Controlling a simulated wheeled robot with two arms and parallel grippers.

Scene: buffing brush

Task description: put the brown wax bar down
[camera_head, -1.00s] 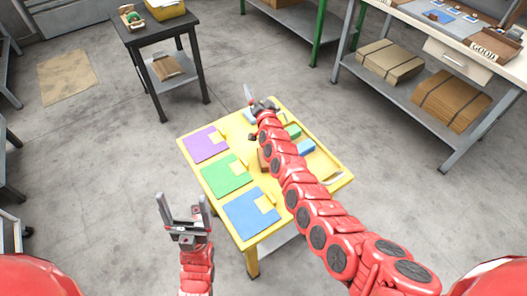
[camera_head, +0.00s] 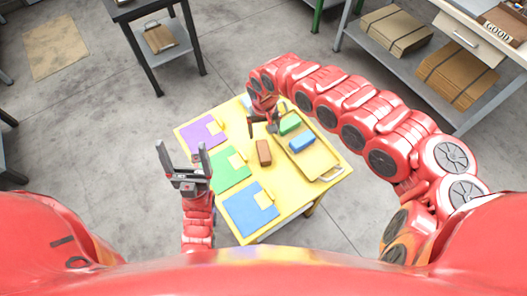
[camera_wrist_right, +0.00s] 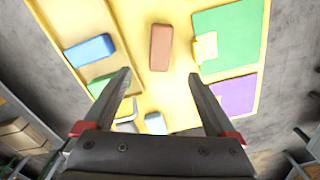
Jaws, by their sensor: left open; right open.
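The brown wax bar (camera_head: 263,152) lies flat on the yellow table (camera_head: 287,192), between the tray and the green square. In the right wrist view the bar (camera_wrist_right: 161,47) is beyond my fingertips, untouched. My right gripper (camera_head: 262,124) is open and empty, on the far side of the bar; its fingers also show apart in the wrist view (camera_wrist_right: 160,78). My left gripper (camera_head: 182,152) is open and empty, off the table's left edge.
A tray (camera_head: 318,166) on the table's right holds a blue bar (camera_head: 302,142) and a green bar (camera_head: 289,123). Purple (camera_head: 198,136), green (camera_head: 229,171) and blue (camera_head: 247,208) squares line the left side. A dark side table (camera_head: 150,12) stands behind.

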